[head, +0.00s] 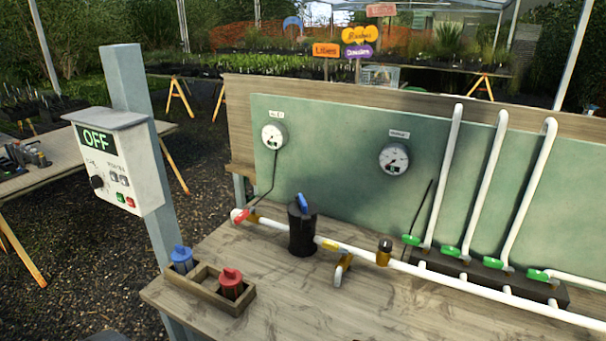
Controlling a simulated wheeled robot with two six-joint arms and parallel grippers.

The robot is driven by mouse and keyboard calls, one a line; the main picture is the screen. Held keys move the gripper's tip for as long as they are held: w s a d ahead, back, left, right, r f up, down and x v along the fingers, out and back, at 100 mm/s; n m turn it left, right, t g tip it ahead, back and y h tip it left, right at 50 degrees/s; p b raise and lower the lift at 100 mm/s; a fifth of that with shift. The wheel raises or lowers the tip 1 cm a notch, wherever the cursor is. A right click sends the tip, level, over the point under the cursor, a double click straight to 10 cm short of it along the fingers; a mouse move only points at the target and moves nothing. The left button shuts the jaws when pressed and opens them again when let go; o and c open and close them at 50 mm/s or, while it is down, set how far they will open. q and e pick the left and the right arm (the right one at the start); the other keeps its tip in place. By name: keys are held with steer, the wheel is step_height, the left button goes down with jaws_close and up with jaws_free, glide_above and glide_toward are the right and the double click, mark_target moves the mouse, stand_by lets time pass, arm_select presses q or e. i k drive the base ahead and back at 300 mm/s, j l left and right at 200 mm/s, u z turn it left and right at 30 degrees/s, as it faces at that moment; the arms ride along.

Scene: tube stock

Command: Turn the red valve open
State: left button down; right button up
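The red valve (243,215) is a small red lever handle at the left end of the white pipe (270,224), on the wooden bench. The lever looks slanted across the line of the pipe rather than along it. It stands left of the black canister (302,232) with a blue lever on top. Nothing is touching the red valve. Neither of my grippers shows in the head view.
A wooden tray (207,303) holds a blue-capped and a red-capped cartridge at the bench's left corner. A control box (118,165) reading OFF stands on a post at left. Two gauges hang on the green panel (335,165).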

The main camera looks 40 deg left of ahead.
mark_target(244, 215)
steer(key=u, duration=1.7)
